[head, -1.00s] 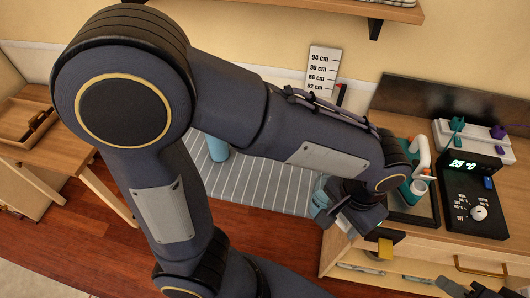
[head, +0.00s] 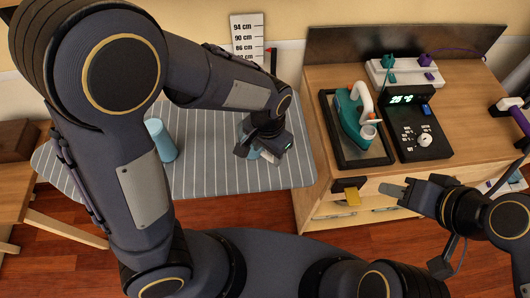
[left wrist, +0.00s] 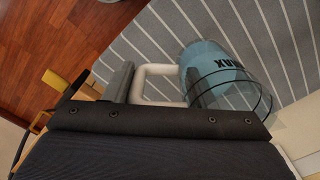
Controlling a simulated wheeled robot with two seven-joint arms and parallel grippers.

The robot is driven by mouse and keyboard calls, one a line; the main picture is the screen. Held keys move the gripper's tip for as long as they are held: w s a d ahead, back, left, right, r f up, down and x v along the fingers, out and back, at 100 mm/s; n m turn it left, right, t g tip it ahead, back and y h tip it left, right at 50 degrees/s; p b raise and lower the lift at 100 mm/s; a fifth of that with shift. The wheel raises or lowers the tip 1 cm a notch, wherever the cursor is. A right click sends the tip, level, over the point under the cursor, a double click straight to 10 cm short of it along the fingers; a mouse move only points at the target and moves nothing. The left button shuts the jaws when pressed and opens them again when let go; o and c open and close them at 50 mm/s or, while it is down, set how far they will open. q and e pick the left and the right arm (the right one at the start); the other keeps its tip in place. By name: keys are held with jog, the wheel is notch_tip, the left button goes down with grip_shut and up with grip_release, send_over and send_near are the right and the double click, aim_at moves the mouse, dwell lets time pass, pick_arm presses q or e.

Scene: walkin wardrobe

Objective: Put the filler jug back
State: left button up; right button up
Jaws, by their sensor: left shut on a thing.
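The filler jug is clear, with light-blue water, a "MAX" mark and a white handle; it shows in the left wrist view (left wrist: 212,68). In the head view it is mostly hidden behind my left gripper (head: 268,152). My left gripper is shut on the jug's white handle, over the right end of the striped ironing board (head: 215,180). I cannot tell whether the jug touches the board. My right gripper (head: 392,190) is in front of the cabinet, apart from the jug; its jaw gap is unclear.
A light-blue cylinder (head: 161,142) stands on the board. The wooden cabinet (head: 315,82) at right carries a green iron (head: 350,118) on a dark-rimmed tray (head: 337,150), a black control unit (head: 410,125) and a socket strip (head: 405,72). A height scale (head: 243,35) stands behind.

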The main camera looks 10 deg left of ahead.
aim_at(265, 153)
pick_arm(q)
jog(key=shift+w+a+f, duration=0.25)
jog(key=shift+w+f, duration=0.2)
jog(key=shift+f, duration=0.1)
jog(key=f, duration=0.3)
jog(key=shift+w+a, duration=0.15)
jog(key=shift+w, duration=0.15)
jog(key=shift+f, duration=0.45)
jog(key=shift+f, duration=0.1)
jog(key=shift+f, duration=0.1)
jog(key=o, duration=1.3)
notch_tip(265, 153, up, 12)
jog(key=shift+r, duration=0.25)
